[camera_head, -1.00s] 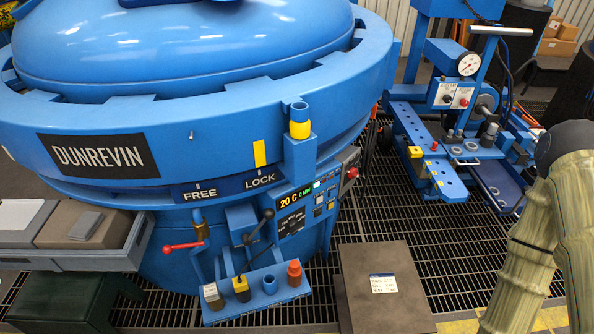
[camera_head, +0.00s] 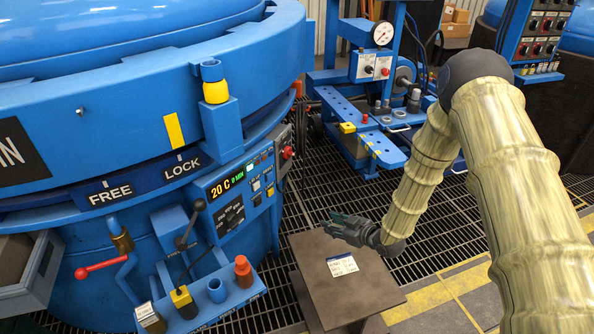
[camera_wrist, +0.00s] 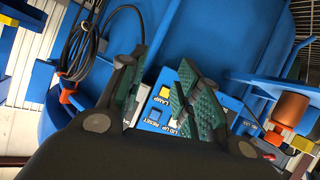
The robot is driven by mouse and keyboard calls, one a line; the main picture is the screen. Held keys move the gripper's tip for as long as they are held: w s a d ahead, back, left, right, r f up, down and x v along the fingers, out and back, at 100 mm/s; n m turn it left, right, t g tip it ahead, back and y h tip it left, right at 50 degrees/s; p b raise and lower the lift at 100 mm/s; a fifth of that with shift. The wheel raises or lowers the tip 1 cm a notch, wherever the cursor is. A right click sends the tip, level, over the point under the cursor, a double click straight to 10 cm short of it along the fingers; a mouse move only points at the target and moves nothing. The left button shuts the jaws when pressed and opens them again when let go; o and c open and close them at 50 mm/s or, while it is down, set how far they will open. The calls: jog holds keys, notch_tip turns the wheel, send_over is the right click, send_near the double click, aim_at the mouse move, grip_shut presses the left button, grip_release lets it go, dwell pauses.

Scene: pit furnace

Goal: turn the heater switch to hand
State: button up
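The furnace control panel (camera_head: 238,190) is blue, with a lit display reading 20 C, a dark label plate and small buttons. In the wrist view, part of a blue panel (camera_wrist: 168,100) shows between and behind the fingers, with a yellow LAMP button (camera_wrist: 165,92) and RESET lettering. My gripper (camera_head: 335,226) is in the air above a brown stand, to the right of the panel and apart from it. In the wrist view my gripper (camera_wrist: 163,98) has its fingers spread, with nothing held. I cannot make out a switch marked heater or hand.
The brown stand (camera_head: 362,300) carries a white card. A blue press bench (camera_head: 350,125) stands behind. A cabinet with several switches (camera_head: 540,35) is at top right. Grating floor lies between.

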jog(key=w+a+r+n+y+b, duration=0.2)
jog(key=w+r+n+y+b, duration=0.3)
jog(key=w, duration=0.6)
jog(key=n+g+y+b, duration=0.2)
jog(key=n+y+b, duration=0.15)
jog(key=n, duration=0.45)
send_near(294, 155)
jog(key=shift+h, duration=0.35)
jog(key=b+x, duration=0.1)
jog(key=x, duration=0.2)
jog(key=b+x, duration=0.1)
jog(key=x, duration=0.4)
jog(key=shift+w+a+r+b, duration=0.2)
jog(key=shift+a+r+b, duration=0.1)
jog(key=shift+b, duration=0.1)
grip_shut()
